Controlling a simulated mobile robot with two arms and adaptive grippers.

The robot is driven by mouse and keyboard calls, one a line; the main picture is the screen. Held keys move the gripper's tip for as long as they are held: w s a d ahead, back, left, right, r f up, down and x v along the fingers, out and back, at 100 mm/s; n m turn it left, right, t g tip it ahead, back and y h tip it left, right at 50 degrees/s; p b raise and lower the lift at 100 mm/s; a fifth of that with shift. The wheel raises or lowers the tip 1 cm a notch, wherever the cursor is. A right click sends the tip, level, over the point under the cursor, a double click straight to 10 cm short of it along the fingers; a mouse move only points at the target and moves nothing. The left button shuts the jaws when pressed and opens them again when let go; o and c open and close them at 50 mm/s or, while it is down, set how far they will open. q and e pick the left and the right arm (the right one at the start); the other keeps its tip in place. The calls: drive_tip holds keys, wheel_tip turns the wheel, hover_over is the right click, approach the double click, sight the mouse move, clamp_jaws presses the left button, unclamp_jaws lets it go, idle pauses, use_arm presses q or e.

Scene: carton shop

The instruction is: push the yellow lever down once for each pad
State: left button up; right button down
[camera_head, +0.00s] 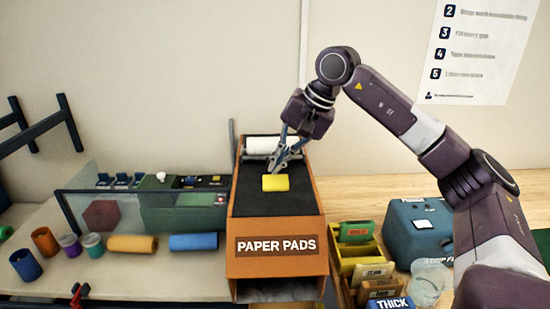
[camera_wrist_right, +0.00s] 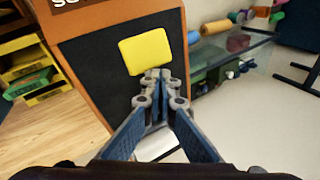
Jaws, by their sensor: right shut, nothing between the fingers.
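The yellow lever (camera_head: 275,183) shows as a flat yellow block on the black face of the orange PAPER PADS dispenser (camera_head: 276,265). It also shows in the wrist view (camera_wrist_right: 146,52). My right gripper (camera_head: 276,171) is shut and empty, pointing down over the dispenser with its fingertips right at the lever's far edge. In the wrist view the closed fingertips (camera_wrist_right: 158,74) lie beside the lever's edge; I cannot tell whether they touch it. The dispenser's bottom opening is mostly cut off by the picture's lower edge. My left gripper is not in view.
A white roll (camera_head: 270,145) lies at the dispenser's back. Right of it stand a yellow rack (camera_head: 347,267) with small boxes and a blue box (camera_head: 416,232). To the left are coloured rolls, including a blue one (camera_head: 193,242), and a clear panel (camera_head: 72,215).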

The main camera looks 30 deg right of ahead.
drive_tip(key=shift+s+a+f, duration=0.1)
drive_tip(key=shift+s+f, duration=0.05)
idle(0.7)
drive_tip(key=r+p, duration=0.1)
drive_tip(key=w+r+p, duration=0.1)
drive_tip(key=r+p, duration=0.1)
drive_tip(key=shift+w+d+r+p, duration=0.25)
drive_tip(key=shift+d+r+p, duration=0.05)
drive_tip(key=shift+d+p, duration=0.1)
drive_tip(key=shift+w+d+r+p, duration=0.1)
drive_tip(key=shift+w+r+p, duration=0.05)
drive_tip(key=shift+r+p, duration=0.75)
drive_tip(key=shift+w+d, duration=0.1)
drive_tip(key=shift+w, duration=0.1)
